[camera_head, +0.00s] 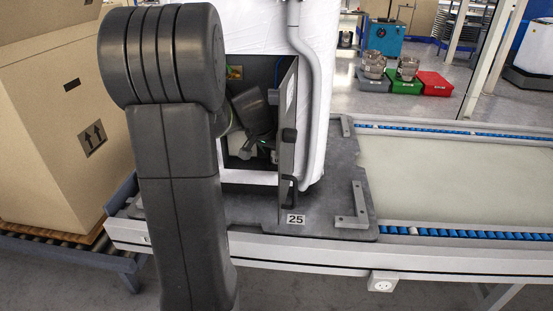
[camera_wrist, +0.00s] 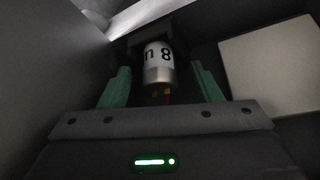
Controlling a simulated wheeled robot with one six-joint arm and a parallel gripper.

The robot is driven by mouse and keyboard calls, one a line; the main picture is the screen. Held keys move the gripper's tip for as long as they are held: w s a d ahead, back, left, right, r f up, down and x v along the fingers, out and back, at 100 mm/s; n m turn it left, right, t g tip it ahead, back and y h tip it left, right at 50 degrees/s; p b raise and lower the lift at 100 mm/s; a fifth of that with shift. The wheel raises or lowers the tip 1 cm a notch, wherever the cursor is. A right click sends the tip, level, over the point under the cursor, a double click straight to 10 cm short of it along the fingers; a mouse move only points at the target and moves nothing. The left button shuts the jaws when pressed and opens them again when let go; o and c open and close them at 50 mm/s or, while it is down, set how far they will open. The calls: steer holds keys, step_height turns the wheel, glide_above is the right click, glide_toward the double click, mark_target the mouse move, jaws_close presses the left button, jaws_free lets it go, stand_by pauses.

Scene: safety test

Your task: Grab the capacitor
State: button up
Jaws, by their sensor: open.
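The capacitor (camera_wrist: 158,68) is a silver cylinder with a white band and dark lettering, of which "n 8" can be read. In the wrist view its far end meets a dark holder. My gripper (camera_wrist: 161,88) is open, with one green finger on each side of the capacitor and a visible gap on both sides. In the head view my gripper (camera_head: 264,149) is inside the opening of the white cabinet (camera_head: 322,60), partly hidden by my arm and the open door (camera_head: 287,120). The capacitor cannot be made out there.
The cabinet stands on a grey plate (camera_head: 335,190) marked 25 on a conveyor (camera_head: 450,185). A pipe (camera_head: 314,90) runs down its right side. A large cardboard box (camera_head: 50,120) is at left. In the wrist view, a pale flat panel (camera_wrist: 270,65) is at right and a dark wall at left.

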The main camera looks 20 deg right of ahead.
steer(key=shift+r, duration=0.1)
steer(key=c, duration=1.1)
